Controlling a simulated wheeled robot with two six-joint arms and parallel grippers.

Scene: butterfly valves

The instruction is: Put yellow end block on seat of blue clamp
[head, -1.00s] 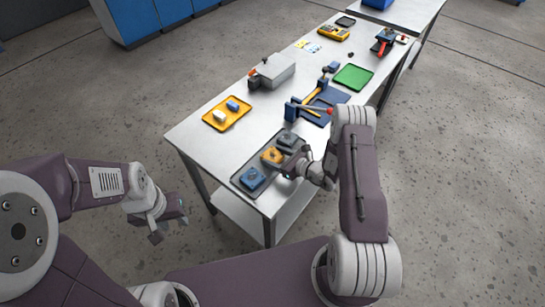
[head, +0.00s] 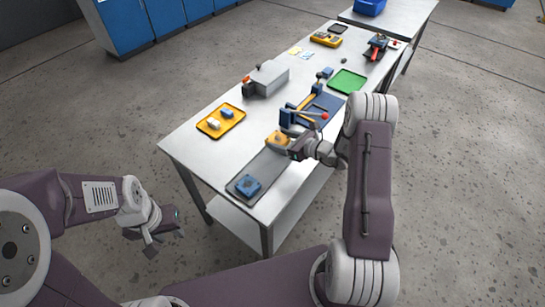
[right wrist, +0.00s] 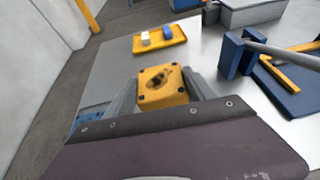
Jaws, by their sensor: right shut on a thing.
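The yellow end block (head: 276,139) is held in my right gripper (head: 288,148), above the far end of the grey tray (head: 271,168). In the right wrist view the yellow end block (right wrist: 162,87), with a dark hole in its face, sits between the two fingers (right wrist: 162,95). The blue clamp (head: 286,117) stands just beyond, with upright blue jaws, a yellow bar and a grey handle ending in a red ball. Its jaws also show at the right of the wrist view (right wrist: 229,55). My left gripper (head: 158,240) is open and empty, left of the table.
A blue block (head: 248,185) stays on the tray's near end. A yellow tray (head: 221,120) with a white and a blue piece lies left. A grey machine (head: 267,79) stands behind it. Bare tabletop (head: 200,155) is clear.

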